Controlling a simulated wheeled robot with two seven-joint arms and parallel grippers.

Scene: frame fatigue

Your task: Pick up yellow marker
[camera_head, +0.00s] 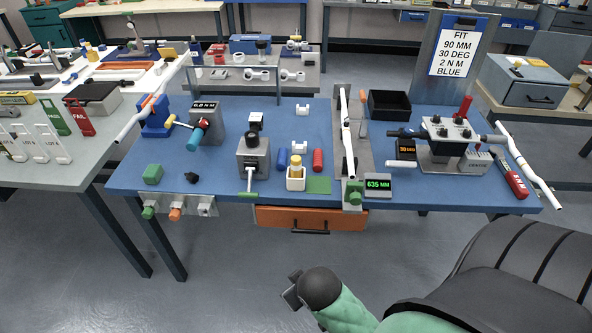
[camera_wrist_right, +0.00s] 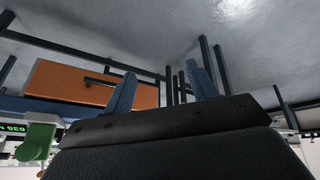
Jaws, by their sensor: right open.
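A small yellow-topped object (camera_head: 296,164), which looks like the yellow marker, stands upright in a white holder (camera_head: 296,183) near the front middle of the blue workbench (camera_head: 228,184). Its lower part is hidden by the holder. My right gripper (camera_head: 292,290) is low, in front of the bench and well apart from the marker. In the right wrist view its two bluish fingers (camera_wrist_right: 160,72) stand apart with nothing between them. The marker is not visible in that view. My left gripper is not in view.
A blue cylinder (camera_head: 282,158) and a red cylinder (camera_head: 318,160) flank the holder. A dark fixture (camera_head: 253,158) stands left; a green knob (camera_head: 354,194) and display (camera_head: 378,185) are right. An orange drawer (camera_head: 285,217) hangs below the bench edge. Floor in front is partly clear.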

